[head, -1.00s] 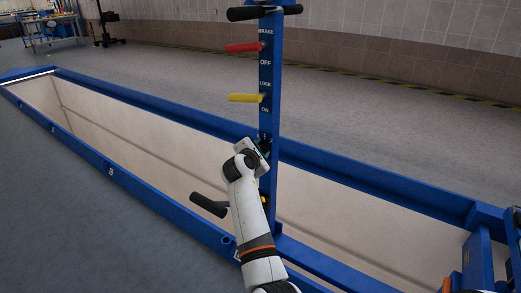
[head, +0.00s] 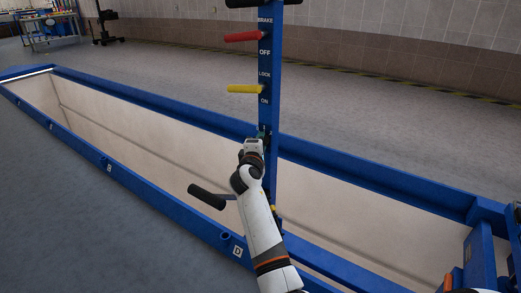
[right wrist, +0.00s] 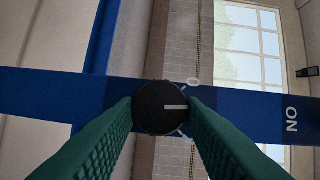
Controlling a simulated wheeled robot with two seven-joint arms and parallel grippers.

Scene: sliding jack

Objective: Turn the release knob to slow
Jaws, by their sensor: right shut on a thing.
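The release knob (right wrist: 155,107) is a round black dial with a white pointer line, on a blue post. In the right wrist view its pointer faces right, toward the ON lettering. White scale marks show beside it, partly hidden by a finger; I cannot read a slow mark. My right gripper (right wrist: 161,110) has its green fingers on either side of the knob and is shut on it. In the head view my right gripper (head: 262,136) is at the post, below the ON label, and hides most of the knob. My left gripper is not in view.
The blue post (head: 270,75) carries a red lever (head: 243,37) and a yellow lever (head: 245,89) above the knob. A black-handled lever (head: 207,197) sticks out left, below the gripper. The post stands at a long blue-framed pit (head: 110,173).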

